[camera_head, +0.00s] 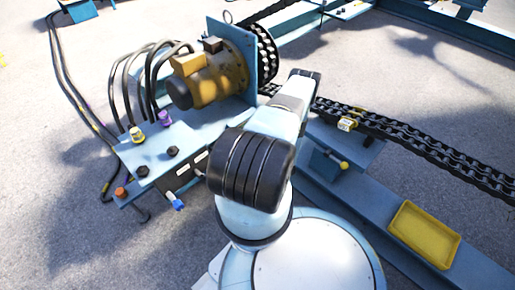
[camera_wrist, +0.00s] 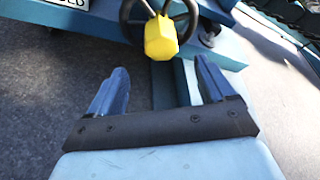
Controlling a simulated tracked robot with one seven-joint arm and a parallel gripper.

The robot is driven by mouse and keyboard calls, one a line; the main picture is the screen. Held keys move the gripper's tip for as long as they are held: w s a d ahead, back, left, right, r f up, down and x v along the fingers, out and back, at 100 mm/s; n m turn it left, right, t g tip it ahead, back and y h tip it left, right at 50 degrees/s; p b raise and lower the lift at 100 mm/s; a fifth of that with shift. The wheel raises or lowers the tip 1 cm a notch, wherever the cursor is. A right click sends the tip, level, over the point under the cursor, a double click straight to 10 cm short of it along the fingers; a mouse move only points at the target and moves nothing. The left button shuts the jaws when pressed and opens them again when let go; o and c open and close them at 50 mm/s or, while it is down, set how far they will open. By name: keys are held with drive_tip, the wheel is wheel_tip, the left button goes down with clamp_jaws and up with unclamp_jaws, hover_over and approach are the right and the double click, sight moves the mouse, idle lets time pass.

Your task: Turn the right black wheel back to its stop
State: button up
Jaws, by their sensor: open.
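In the wrist view a black spoked wheel (camera_wrist: 186,22) is at the top middle, cut by the frame edge. A yellow faceted knob (camera_wrist: 161,37) stands in front of it and hides part of it. My gripper (camera_wrist: 161,72) is open, with its two blue fingers apart and nothing between them. The wheel and knob are beyond the fingertips. In the head view my arm hides the gripper, and I cannot make out the spoked wheel there. Two small black knobs, left (camera_head: 142,171) and right (camera_head: 172,152), sit on the blue control box (camera_head: 150,150).
A yellow motor (camera_head: 215,75) and blue upright plate (camera_head: 242,50) stand behind the box. A black chain (camera_head: 420,140) runs right. A yellow-tipped lever (camera_head: 344,165) is right of my arm. A yellow tray (camera_head: 424,233) lies on the blue beam. Grey floor is open at left.

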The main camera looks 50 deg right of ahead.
drive_tip(key=shift+v, duration=1.75)
